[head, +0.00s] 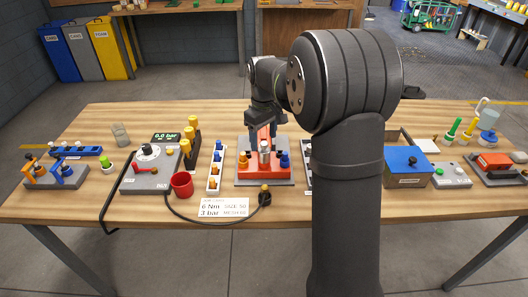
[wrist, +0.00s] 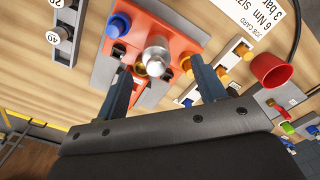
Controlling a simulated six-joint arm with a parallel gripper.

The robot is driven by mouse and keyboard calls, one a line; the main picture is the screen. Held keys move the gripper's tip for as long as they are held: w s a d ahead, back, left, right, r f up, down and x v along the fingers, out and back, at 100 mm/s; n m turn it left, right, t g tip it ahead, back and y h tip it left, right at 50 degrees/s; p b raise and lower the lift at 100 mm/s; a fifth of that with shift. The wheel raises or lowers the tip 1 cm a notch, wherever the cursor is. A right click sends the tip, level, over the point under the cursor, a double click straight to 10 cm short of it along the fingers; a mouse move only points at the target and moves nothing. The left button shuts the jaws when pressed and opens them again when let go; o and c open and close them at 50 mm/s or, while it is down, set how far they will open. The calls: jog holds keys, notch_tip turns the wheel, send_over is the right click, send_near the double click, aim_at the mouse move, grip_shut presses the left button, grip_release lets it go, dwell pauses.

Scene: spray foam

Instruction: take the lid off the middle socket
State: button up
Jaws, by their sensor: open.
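An orange block (head: 250,174) on a grey plate stands near the middle of the table. It carries an orange-yellow piece (head: 242,161) at left, a silver round-topped lid (head: 264,147) in the middle and a blue piece (head: 285,160) at right. My gripper (head: 262,137) is at the back of the block, by the middle socket. In the wrist view, my open gripper (wrist: 161,70) has one finger on each side of the silver lid (wrist: 158,50), with gaps visible. A brass-coloured part shows at the lid's lower end. The blue piece (wrist: 118,24) is at upper left.
A white strip with several plugs (head: 216,168) stands close left of the block. A job card (head: 223,208) and a black-and-yellow hose end (head: 265,196) lie in front. A red cup (head: 182,185) stands further left. A blue-topped box (head: 405,161) is at right.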

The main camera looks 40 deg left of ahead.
aim_at(264, 143)
jog(key=shift+w+a+f, duration=0.15)
jog(key=shift+f, duration=1.45)
jog(key=shift+w+a+f, duration=0.1)
jog(key=shift+w+f, duration=0.05)
jog(key=shift+f, duration=1.4)
jog(key=shift+c, duration=0.2)
jog(key=c, duration=1)
